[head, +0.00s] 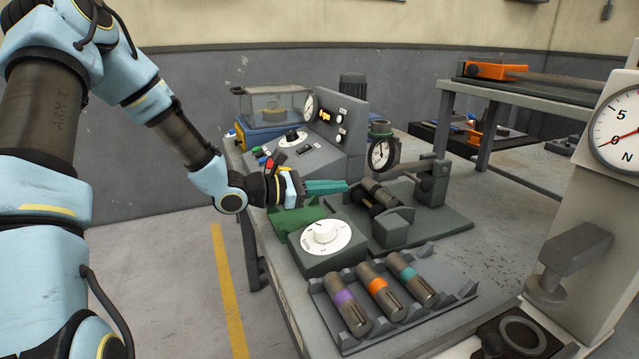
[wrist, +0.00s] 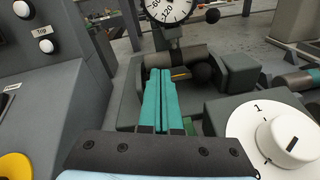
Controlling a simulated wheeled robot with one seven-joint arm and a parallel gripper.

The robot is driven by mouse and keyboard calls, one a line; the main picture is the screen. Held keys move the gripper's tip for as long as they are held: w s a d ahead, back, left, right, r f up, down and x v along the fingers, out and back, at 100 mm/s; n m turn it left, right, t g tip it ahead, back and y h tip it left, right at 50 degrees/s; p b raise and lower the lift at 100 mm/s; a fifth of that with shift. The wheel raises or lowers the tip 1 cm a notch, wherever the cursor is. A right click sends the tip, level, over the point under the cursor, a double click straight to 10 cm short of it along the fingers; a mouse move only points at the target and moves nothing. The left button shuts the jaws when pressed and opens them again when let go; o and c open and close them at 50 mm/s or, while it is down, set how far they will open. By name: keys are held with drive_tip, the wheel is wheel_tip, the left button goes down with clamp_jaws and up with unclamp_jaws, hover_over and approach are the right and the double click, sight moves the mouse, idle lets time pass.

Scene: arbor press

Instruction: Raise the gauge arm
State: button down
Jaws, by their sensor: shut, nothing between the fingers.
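The dial gauge (head: 381,155) stands over a dark fixture, on the gauge arm (head: 408,163) that reaches from a post (head: 432,182) at its right. In the wrist view the dial (wrist: 168,8) is cut off by the top edge. Below it a dark cylinder (head: 378,193) lies across the fixture blocks; it also shows in the wrist view (wrist: 176,58). My gripper (head: 344,186) has teal fingers, shut and empty, just left of the cylinder. Contact cannot be told.
A box with a white rotary knob (head: 324,234) stands in front of the fixture. A rack (head: 391,300) holds banded cylinders. A sloped control panel (head: 300,148) stands behind my gripper. A press with a round force dial (head: 617,130) is at the right. The table right of the fixture is clear.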

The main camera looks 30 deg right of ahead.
drive_tip(key=d, duration=0.3)
drive_tip(key=shift+s+d+f+p, duration=0.1)
drive_tip(key=shift+s+d+p, duration=0.2)
drive_tip(key=shift+d+p, duration=0.1)
drive_tip(key=r, duration=0.1)
drive_tip(key=r+p, duration=0.1)
drive_tip(key=s+d+r, duration=0.1)
drive_tip(key=shift+r+p, duration=0.2)
drive_tip(key=shift+p, duration=0.2)
drive_tip(key=shift+r, duration=0.15)
